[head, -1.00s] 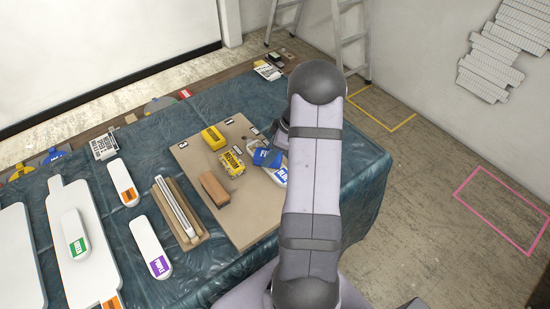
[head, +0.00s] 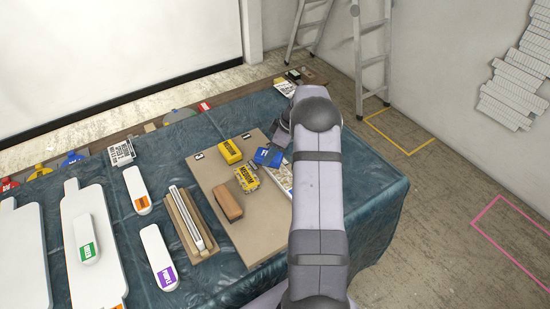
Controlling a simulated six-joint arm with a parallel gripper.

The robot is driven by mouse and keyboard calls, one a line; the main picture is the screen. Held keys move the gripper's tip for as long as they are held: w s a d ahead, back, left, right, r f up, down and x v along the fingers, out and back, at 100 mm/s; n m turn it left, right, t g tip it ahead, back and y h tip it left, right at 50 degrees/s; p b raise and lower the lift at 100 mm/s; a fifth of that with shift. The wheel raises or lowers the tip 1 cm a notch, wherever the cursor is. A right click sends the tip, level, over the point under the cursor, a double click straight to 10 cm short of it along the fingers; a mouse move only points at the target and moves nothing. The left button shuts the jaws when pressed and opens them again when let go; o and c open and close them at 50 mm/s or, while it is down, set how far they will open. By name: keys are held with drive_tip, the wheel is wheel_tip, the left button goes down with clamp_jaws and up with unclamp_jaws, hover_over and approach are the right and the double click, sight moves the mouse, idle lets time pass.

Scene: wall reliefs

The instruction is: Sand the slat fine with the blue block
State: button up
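The blue block (head: 267,157) shows just left of my arm, over the far right part of the tan board. My gripper (head: 275,147) is mostly hidden behind my arm; the block sits at its end and moves with it, so it appears shut on the block. The fingertips themselves are not clear. The pale slat (head: 188,217) lies lengthwise in a wooden holder (head: 206,246) at the board's left edge, apart from the block.
The tan board (head: 238,240) also bears two yellow blocks (head: 230,151) (head: 246,179), a brown block (head: 228,206) and a partly hidden speckled sheet (head: 281,177). White paddle-like pieces with purple (head: 157,250) and orange (head: 136,184) labels lie left. Blue cloth covers the table (head: 375,195).

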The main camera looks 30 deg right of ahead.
drive_tip(key=shift+w, duration=0.45)
drive_tip(key=shift+r, duration=0.25)
wheel_tip(320, 180, up, 2)
drive_tip(key=shift+w+r+p, duration=0.1)
drive_tip(key=shift+w+p, duration=0.05)
drive_tip(key=shift+p, duration=0.3)
drive_tip(key=shift+r+p, duration=0.3)
drive_tip(key=shift+r, duration=0.35)
drive_tip(key=shift+r+p, duration=0.95)
drive_tip(key=shift+r, duration=1.15)
